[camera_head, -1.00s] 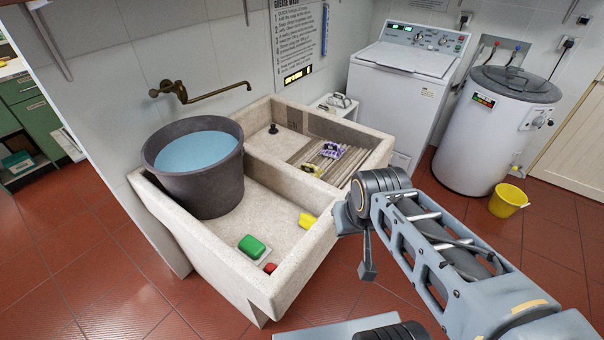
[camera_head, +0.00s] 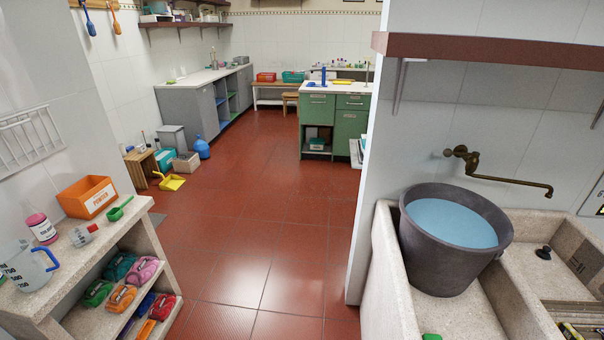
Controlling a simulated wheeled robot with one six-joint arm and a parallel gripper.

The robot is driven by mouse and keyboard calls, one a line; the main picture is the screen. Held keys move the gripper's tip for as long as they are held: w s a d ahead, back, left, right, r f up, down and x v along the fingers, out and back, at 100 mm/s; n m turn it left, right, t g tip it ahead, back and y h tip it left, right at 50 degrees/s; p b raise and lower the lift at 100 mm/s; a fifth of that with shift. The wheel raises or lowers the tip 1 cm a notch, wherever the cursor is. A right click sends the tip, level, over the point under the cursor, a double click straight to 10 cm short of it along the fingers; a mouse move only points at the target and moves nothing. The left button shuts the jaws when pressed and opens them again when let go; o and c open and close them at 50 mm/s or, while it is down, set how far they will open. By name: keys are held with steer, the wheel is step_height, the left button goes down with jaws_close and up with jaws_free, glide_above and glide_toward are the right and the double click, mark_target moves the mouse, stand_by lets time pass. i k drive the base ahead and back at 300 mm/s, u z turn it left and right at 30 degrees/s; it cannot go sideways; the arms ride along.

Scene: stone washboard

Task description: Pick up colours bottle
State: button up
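A bottle with a pink body and a pale label (camera_head: 41,228) stands upright on the stone-topped shelf unit (camera_head: 128,238) at the left. Its label is too small to read, so I cannot tell if it is the colours bottle. Small bottles (camera_head: 346,73) stand along the far counter, also too small to tell apart. My gripper and arm are out of view.
An orange box (camera_head: 88,197), a green scoop (camera_head: 119,209) and a clear jug (camera_head: 28,264) share the shelf top. The stone sink (camera_head: 383,262) with a dark bucket (camera_head: 424,250) stands at the right. The red floor between is clear; a yellow dustpan (camera_head: 171,182) lies farther back.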

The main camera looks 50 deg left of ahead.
mark_target(36, 221)
steer(key=u, duration=3.55)
